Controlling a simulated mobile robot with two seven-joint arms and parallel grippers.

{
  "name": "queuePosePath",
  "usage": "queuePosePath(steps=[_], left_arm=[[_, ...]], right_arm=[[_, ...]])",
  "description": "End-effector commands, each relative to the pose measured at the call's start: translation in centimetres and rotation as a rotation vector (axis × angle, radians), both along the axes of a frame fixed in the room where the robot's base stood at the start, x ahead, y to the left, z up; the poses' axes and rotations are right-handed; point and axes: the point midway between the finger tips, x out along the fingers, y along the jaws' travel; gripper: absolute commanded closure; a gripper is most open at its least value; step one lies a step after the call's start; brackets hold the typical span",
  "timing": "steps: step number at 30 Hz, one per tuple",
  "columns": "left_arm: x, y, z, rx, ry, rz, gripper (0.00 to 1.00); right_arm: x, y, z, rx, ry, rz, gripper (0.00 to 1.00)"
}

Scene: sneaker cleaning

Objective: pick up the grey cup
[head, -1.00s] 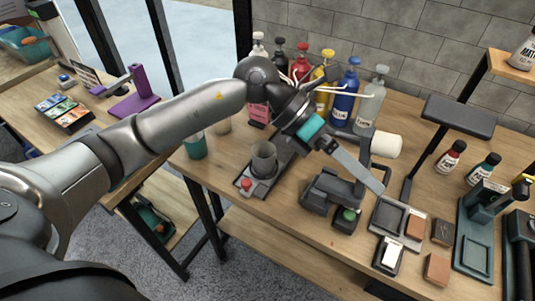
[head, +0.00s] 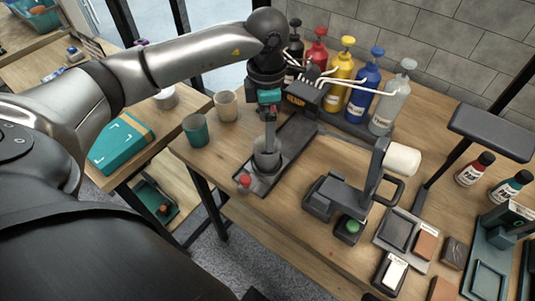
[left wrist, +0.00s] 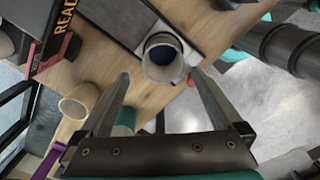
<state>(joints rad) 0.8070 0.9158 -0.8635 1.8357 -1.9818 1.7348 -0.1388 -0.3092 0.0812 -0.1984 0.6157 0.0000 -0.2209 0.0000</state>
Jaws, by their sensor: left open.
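The grey cup (head: 267,161) stands upright on a dark flat stand (head: 293,151) with a red button, near the table's front left edge. My left gripper (head: 270,146) points down at the cup, its fingertips at about rim height in the head view. In the left wrist view the open fingers (left wrist: 160,76) spread to either side of the cup (left wrist: 161,63), whose mouth lies between and just beyond the tips. No contact with the cup shows. My right gripper is not in view.
A teal cup (head: 196,130) and a beige cup (head: 227,106) stand left of the stand. A black box (head: 305,96) and several pump bottles, including a blue one (head: 363,88), stand behind. A grey device with a white roller (head: 402,159) stands to the right.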

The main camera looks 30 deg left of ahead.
Motion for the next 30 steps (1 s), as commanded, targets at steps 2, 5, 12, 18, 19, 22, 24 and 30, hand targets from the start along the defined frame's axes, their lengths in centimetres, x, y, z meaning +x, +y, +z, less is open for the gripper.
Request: queuePosePath(steps=[2,5,12,18,19,22,24,30], left_arm=[[-0.1,0.0,-1.4,-0.001,0.003,0.001,0.00],[0.0,-0.1,-2.4,-0.002,0.001,0.000,0.00],[-0.3,-0.2,-4.4,-0.003,0.003,-0.001,0.00],[-0.5,-0.3,-7.3,-0.003,0.002,0.000,0.00],[-0.5,-0.3,-7.5,-0.003,0.002,0.000,0.00],[-0.5,-0.3,-7.9,-0.003,0.000,-0.001,0.00],[-0.4,-0.3,-7.9,-0.003,-0.001,-0.001,0.00],[-0.4,-0.3,-7.9,-0.003,-0.001,-0.001,0.08]], right_arm=[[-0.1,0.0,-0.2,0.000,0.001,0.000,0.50],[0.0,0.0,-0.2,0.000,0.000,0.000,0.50],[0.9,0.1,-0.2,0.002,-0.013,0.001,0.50],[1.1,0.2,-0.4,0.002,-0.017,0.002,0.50],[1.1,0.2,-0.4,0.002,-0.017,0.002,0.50],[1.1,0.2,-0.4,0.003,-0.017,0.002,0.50],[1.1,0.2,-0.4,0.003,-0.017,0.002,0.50],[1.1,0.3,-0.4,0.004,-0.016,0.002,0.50]])
